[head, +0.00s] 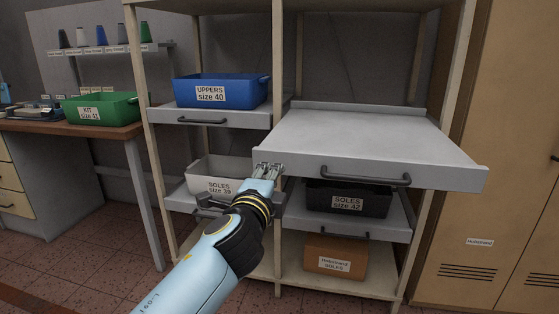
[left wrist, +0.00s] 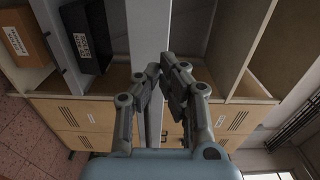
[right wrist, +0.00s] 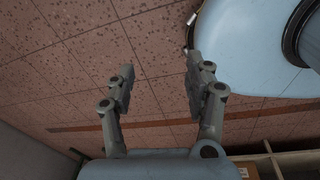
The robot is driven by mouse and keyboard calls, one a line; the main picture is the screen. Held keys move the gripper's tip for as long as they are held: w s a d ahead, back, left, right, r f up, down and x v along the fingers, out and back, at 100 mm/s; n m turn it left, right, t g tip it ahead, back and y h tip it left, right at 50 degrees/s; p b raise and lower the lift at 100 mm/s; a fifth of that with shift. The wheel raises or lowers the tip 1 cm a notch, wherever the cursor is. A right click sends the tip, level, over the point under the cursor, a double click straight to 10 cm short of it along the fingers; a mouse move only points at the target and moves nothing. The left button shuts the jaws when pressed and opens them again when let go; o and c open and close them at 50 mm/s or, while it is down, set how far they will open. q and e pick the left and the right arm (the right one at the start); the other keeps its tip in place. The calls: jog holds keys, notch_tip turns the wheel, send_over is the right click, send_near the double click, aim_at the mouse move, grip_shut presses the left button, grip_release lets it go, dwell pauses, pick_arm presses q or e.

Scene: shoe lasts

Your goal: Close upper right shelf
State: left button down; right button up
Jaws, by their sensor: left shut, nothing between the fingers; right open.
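The upper right shelf (head: 370,135) is a grey sliding tray, pulled far out of the rack and empty. Its dark bar handle (head: 365,176) is on the front face. My left gripper (head: 268,168) is shut and empty at the left end of the shelf's front edge, left of the handle; I cannot tell if it touches. In the left wrist view the shut fingers (left wrist: 161,72) are in front of a long grey edge (left wrist: 150,35). My right gripper (right wrist: 159,70) is open and empty above the tiled floor, seen only in the right wrist view.
Below the shelf, a black SOLES size 42 bin (head: 347,199) stands on the lower right tray, above a brown box (head: 336,258). At left are a blue UPPERS bin (head: 221,91) and a white SOLES bin (head: 207,168). A wooden cabinet (head: 490,200) stands at right.

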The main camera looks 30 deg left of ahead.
aim_at(282, 157)
pick_arm(q)
jog(key=x, duration=0.6)
jog(key=shift+f, duration=0.1)
jog(key=shift+w+a, duration=0.1)
jog(key=shift+w, duration=0.3)
pick_arm(e)
jog(key=shift+a+f, duration=0.2)
jog(key=shift+a, duration=0.5)
jog(key=shift+d, duration=0.2)
jog(key=shift+d, duration=0.1)
